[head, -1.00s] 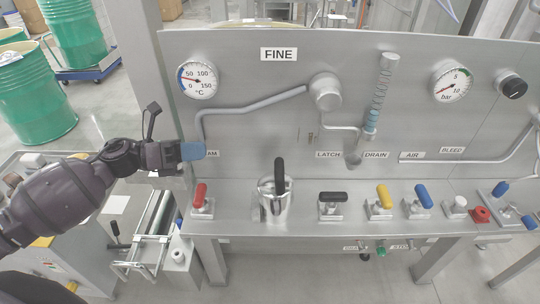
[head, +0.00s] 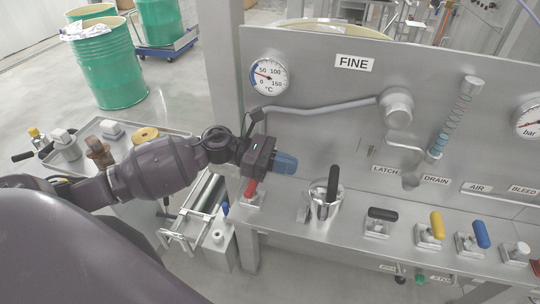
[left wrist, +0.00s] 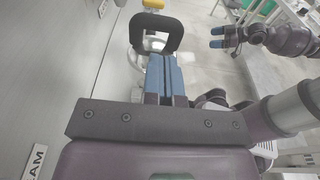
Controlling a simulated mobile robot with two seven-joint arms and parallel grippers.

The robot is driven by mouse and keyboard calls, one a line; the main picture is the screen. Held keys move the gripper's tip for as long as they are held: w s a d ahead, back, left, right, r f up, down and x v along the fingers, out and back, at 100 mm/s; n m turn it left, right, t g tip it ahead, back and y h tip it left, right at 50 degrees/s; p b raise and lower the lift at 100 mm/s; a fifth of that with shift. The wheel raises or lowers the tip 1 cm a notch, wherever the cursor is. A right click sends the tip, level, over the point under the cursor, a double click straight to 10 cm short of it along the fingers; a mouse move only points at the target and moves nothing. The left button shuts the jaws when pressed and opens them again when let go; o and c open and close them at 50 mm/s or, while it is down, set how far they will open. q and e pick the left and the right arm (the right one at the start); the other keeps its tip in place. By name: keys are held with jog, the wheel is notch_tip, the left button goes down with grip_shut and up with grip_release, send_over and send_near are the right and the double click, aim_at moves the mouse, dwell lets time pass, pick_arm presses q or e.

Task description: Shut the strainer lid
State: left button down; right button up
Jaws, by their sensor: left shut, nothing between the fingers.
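The strainer (head: 323,211) is a small metal pot on the bench ledge, below the FINE panel. Its black lid handle (head: 333,184) stands upright at the pot's top; how far the lid plate is raised is hard to tell. In the left wrist view the handle is a black loop (left wrist: 155,15) just beyond my fingertips. My left gripper (head: 296,165), with blue fingers, is shut and empty, left of the handle and apart from it in the head view. It also shows in the left wrist view (left wrist: 165,58). My right gripper (left wrist: 216,37) shows there with its blue fingers slightly apart.
A red-handled valve (head: 251,190) lies just under my left gripper. Black (head: 383,214), yellow (head: 437,224) and blue (head: 482,233) handles line the ledge to the right. The panel (head: 330,85) with a gauge (head: 269,76) and pipe rises behind. Green drums (head: 112,68) stand back left.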

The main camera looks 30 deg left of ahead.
aim_at(319, 187)
pick_arm(q)
jog(key=p+x, duration=0.1)
jog(key=x, duration=0.5)
jog(key=shift+w+d+p, duration=0.1)
jog(key=shift+d+p, duration=0.2)
jog(key=shift+p, duration=0.1)
jog(key=shift+d, duration=0.15)
jog(key=shift+w+d+f+b, duration=0.15)
jog(key=shift+d+f+b, duration=0.05)
jog(key=shift+d+b, duration=0.25)
jog(key=shift+w, duration=0.1)
